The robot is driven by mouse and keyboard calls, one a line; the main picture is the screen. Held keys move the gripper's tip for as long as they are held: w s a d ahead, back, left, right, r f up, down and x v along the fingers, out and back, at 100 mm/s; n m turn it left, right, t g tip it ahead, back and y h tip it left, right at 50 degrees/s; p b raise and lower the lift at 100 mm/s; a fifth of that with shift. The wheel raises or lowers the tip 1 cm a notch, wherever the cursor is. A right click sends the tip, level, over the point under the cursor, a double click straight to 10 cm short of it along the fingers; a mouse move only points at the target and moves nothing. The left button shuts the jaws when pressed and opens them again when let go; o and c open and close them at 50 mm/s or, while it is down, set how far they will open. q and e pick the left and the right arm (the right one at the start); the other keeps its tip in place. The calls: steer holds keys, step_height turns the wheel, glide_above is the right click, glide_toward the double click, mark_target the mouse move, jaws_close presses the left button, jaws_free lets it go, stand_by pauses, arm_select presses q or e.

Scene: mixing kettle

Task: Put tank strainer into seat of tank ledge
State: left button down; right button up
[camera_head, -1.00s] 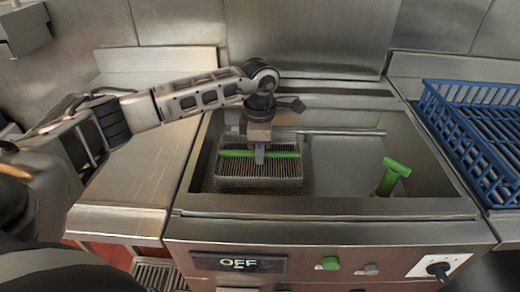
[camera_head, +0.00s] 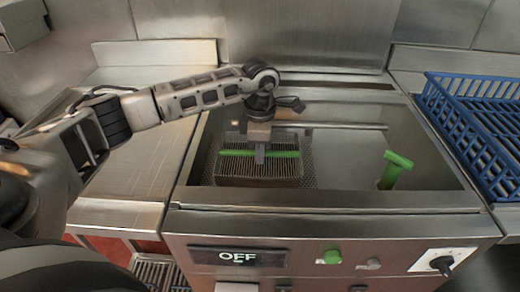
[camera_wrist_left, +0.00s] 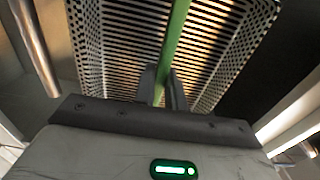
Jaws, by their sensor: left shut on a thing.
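The left wrist view shows the fingers (camera_wrist_left: 163,88) around the green bar, with the slotted strainer (camera_wrist_left: 115,40) beyond. A perforated surface shows around and below the strainer in the head view. I cannot tell whether the strainer touches it. My right gripper is not in view.
A green T-shaped handle (camera_head: 394,170) stands in the right part of the tank. A metal rod (camera_head: 345,126) runs along the tank's back. A blue rack (camera_head: 475,130) stands on the right counter. The left counter (camera_head: 140,150) is mostly bare under my arm.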

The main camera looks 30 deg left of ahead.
arm_select(q)
steer(key=shift+f+b, duration=0.35)
steer(key=shift+f, duration=0.15)
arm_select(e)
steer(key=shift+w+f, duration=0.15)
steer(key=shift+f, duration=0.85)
arm_select(q)
steer(key=c, duration=1.4)
jaws_free()
steer(key=shift+o, duration=0.2)
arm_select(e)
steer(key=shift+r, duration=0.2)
arm_select(q)
steer(key=o, duration=0.5)
steer(key=shift+r, duration=0.25)
steer(key=shift+r+p, duration=1.65)
steer(key=shift+r, duration=0.4)
steer(key=shift+r+p, duration=0.95)
steer(key=shift+r, duration=0.5)
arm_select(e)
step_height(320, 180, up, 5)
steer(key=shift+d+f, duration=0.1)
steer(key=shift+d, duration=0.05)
